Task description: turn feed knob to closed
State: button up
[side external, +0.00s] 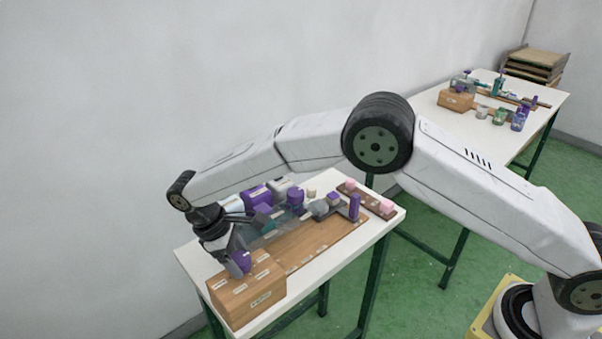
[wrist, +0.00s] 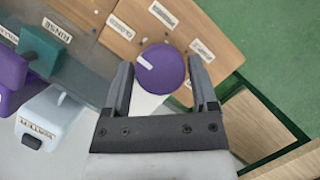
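The feed knob is a round purple knob (wrist: 160,72) with a white pointer line, on a wooden box (side external: 232,303) at the table's near end. In the wrist view the pointer line aims left and slightly up. A label that appears to read CLOSED (wrist: 120,27) lies up and left of the knob. My gripper (wrist: 160,62) is open, with one finger on each side of the knob and a small gap showing on both sides. In the side view my gripper (side external: 235,264) is down at the purple knob (side external: 243,260), partly hiding it.
Other labels (wrist: 163,14) sit on the box top. A teal handle (wrist: 42,48) by a RINSE label and a pale labelled container (wrist: 45,122) are to the left. Several purple and pink items (side external: 355,207) stand farther along the table. A second table (side external: 545,97) is behind.

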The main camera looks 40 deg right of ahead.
jog(key=shift+o, duration=1.1)
jog(key=shift+r, duration=0.1)
jog(key=v, duration=0.7)
jog(key=shift+w+r, duration=0.15)
jog(key=shift+r, duration=0.1)
jog(key=s+d+r+m+t+y, duration=0.1)
jog(key=s+d+m+t+y, duration=0.3)
jog(key=d, duration=1.2)
jog(key=s+d+m, duration=0.2)
jog(key=s+d, duration=0.3)
jog(key=s, duration=0.3)
jog(key=s+d+f+m+t, duration=0.1)
jog(key=s+d+m, duration=0.2)
jog(key=s, duration=0.5)
jog(key=shift+s+d+f+t+h, duration=0.3)
jog(key=shift+s+d+f+h, duration=0.1)
jog(key=shift+d, duration=0.45)
